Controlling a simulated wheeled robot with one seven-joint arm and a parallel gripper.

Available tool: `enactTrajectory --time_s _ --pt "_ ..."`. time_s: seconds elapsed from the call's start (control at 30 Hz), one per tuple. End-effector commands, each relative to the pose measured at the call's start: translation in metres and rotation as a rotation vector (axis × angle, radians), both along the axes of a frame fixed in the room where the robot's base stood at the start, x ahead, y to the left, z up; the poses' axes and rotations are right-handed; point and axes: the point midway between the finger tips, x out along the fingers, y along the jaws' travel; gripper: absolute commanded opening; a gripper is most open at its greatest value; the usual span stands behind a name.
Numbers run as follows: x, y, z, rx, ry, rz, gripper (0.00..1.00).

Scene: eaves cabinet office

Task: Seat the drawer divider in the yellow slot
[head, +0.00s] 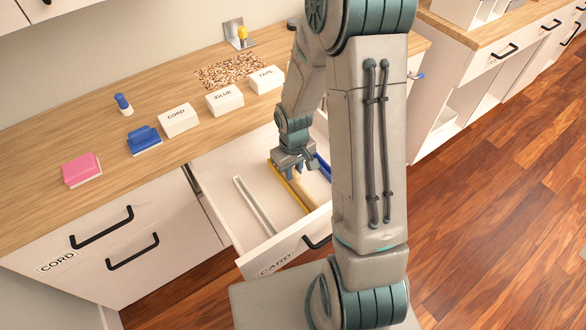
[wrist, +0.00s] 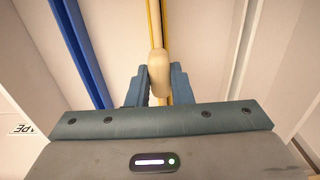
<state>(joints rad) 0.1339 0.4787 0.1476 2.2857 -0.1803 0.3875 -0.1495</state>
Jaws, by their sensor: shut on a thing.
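The drawer (head: 215,160) is pulled open, and three rails run along it: yellow, blue and pale grey. My gripper (head: 298,168) is low inside the drawer, shut on the tan drawer divider (head: 303,191). In the wrist view the divider (wrist: 158,70) shows end-on between the fingers, in line with the yellow slot (wrist: 154,20). The yellow slot (head: 286,186) runs alongside the divider in the head view. The blue slot (wrist: 78,50) and the grey slot (head: 254,205) lie on either side, apart from the divider. Whether its lower edge is inside the yellow slot is hidden.
On the wooden counter stand a pink block (head: 82,169), a blue block (head: 145,140), a small blue-capped item (head: 123,104) and white boxes marked CORD (head: 180,119), GLUE (head: 224,99) and TAPE (head: 266,79). The drawer front (head: 285,250) bounds the near side.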

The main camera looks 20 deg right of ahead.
Motion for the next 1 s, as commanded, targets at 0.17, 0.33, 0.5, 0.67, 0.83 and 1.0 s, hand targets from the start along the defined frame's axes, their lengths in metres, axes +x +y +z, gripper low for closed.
enactTrajectory --time_s 0.17,0.33,0.5,0.67,0.83,1.0 --pt "0.000 0.000 -0.006 0.000 0.000 0.000 0.00" --pt "0.000 0.000 -0.009 0.000 0.000 0.000 0.22" --pt "0.000 0.000 -0.008 0.000 0.000 0.000 0.45" --pt "0.000 0.000 -0.008 0.000 0.000 0.000 0.45" --pt "0.001 0.000 0.001 0.000 -0.002 0.000 0.45" --pt "0.001 0.000 0.030 -0.001 -0.006 -0.001 0.45"
